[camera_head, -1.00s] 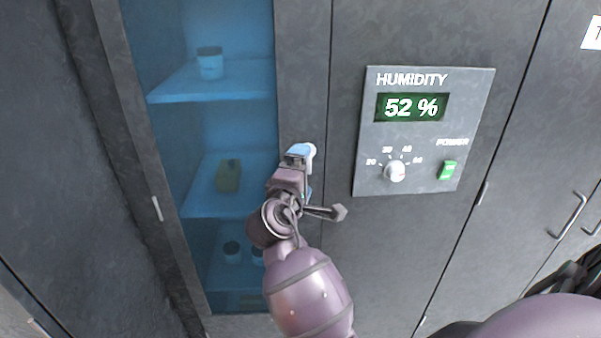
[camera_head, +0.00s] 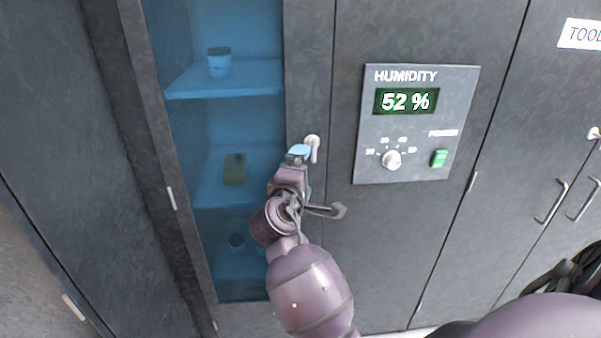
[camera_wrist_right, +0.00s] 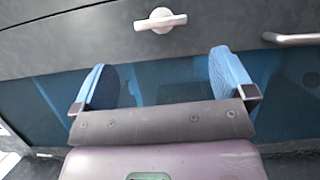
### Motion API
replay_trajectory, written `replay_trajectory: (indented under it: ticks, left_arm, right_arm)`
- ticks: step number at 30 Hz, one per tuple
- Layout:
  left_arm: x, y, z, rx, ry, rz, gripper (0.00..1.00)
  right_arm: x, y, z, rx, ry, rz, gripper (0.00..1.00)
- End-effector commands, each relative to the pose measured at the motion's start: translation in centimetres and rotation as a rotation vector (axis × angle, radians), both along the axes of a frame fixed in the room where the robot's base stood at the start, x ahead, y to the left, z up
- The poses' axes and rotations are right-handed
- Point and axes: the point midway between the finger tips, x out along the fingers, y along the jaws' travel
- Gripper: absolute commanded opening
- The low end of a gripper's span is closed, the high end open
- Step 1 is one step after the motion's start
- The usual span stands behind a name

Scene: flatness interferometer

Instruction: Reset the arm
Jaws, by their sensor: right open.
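My right arm comes up from the bottom of the head view. Its gripper (camera_head: 299,153) has blue finger pads and sits just below and left of a small white latch handle (camera_head: 314,147) on the glass cabinet's door frame. In the right wrist view the gripper (camera_wrist_right: 164,80) is open, with its two fingers wide apart and nothing between them. The latch handle (camera_wrist_right: 160,20) lies beyond the fingers there, apart from them. My left gripper is not in view.
A glass-fronted cabinet (camera_head: 225,130) with jars on its shelves stands ahead, its door looking closed. A humidity panel (camera_head: 415,125) reading 52 % is to the right. More grey cabinet doors with bar handles (camera_head: 551,203) lie further right.

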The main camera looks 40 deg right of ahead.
Motion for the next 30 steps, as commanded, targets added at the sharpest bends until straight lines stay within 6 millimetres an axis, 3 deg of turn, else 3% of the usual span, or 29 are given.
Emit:
replay_trajectory:
  ticks: [17,22,30]
  left_arm:
    - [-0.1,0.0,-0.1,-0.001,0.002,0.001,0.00]
    - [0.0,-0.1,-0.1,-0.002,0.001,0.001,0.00]
    - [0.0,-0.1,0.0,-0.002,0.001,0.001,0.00]
  right_arm:
    - [0.0,0.0,0.0,0.001,-0.001,0.001,1.00]
    - [0.4,0.3,0.2,0.041,-0.070,0.033,1.00]
    - [3.8,5.0,-1.0,0.428,-0.359,0.381,1.00]
